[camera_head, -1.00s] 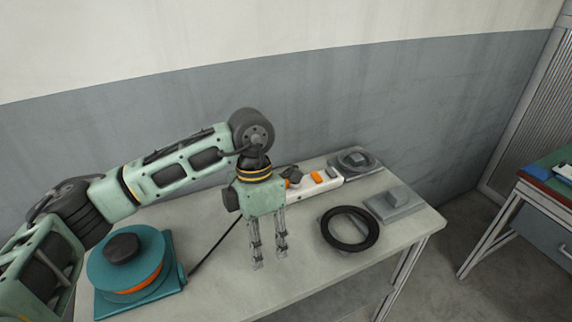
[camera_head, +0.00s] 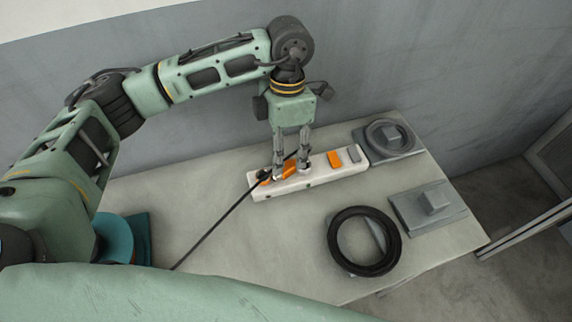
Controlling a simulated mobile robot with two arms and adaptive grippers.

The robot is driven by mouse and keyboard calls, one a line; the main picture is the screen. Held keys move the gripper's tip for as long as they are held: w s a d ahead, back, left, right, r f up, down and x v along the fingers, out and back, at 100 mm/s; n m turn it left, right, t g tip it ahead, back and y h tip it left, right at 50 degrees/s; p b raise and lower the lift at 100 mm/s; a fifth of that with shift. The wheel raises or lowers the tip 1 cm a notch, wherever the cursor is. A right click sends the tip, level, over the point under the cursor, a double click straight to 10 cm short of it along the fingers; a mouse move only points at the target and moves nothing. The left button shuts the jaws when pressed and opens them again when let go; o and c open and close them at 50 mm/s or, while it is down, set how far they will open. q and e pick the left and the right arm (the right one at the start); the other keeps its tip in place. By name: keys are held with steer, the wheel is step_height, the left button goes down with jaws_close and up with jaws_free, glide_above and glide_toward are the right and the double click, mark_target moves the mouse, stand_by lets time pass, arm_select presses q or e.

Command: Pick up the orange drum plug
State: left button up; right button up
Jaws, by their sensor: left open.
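The white power strip (camera_head: 312,181) lies along the back of the table. A second orange piece (camera_head: 335,159) and a grey piece (camera_head: 353,154) sit further right on the strip. My right gripper is out of view.
A black ring (camera_head: 335,245) lies at the table's front right. A grey block on a plate (camera_head: 413,214) is beside it, and a grey round item (camera_head: 370,140) is at the back corner. The wall stands close behind. The table's middle is mostly clear.

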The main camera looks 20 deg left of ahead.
mark_target(290, 169)
arm_select(q)
step_height(290, 169, down, 4)
steer(key=shift+s+r+p, duration=0.1)
steer(key=shift+s+p, duration=0.05)
steer(key=shift+p, duration=0.25)
steer(key=shift+s+f, duration=0.1)
steer(key=shift+f, duration=0.3)
jaws_close()
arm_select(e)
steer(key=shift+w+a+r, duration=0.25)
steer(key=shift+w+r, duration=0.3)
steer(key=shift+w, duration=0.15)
